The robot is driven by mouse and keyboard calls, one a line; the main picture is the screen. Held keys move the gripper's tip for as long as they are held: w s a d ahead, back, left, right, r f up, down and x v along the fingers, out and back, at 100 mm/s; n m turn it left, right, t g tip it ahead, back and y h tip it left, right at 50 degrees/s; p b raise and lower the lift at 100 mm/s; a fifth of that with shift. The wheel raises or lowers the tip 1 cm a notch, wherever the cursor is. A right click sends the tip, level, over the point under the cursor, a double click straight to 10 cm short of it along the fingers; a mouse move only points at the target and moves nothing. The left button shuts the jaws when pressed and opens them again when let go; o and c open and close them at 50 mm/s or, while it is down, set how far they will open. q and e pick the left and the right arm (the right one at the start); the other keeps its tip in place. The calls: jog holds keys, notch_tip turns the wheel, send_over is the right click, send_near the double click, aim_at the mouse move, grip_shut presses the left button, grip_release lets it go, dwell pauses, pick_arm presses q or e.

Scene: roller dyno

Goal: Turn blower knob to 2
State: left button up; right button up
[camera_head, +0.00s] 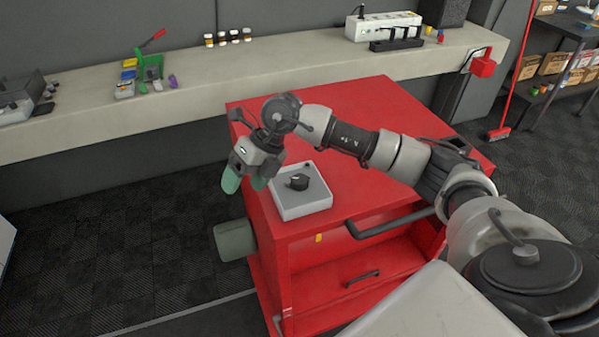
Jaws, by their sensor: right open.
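The blower knob (298,182) is a black dial on top of a light grey control box (303,205). The box sits at the front left of the red cabinet's top (369,112). The knob's setting is too small to read. My right gripper (245,184) has greenish fingertips and points down, just left of the box. It is open and apart from the knob, with nothing seen between its fingers. My left gripper is not in view.
A black handle (390,224) runs along the cabinet's front edge, above a lower drawer (362,279). A grey cylinder (235,240) sticks out from the cabinet's left side. A long shelf (200,88) behind holds small items and a power strip (383,26).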

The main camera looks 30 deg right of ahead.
aim_at(300, 178)
jog(key=d+r+m+h, duration=0.25)
jog(key=d+h, duration=0.45)
jog(key=d, duration=0.7)
jog(key=shift+g, duration=0.4)
jog(key=f+p, duration=0.1)
jog(key=f, duration=0.5)
jog(key=w+f+p, duration=0.1)
jog(key=f, duration=0.3)
jog(key=shift+a+p, duration=0.1)
jog(key=shift+p, duration=0.25)
jog(key=shift+s, duration=0.1)
jog(key=shift+r, duration=0.1)
jog(key=c, duration=0.9)
jog(key=shift+c, duration=0.2)
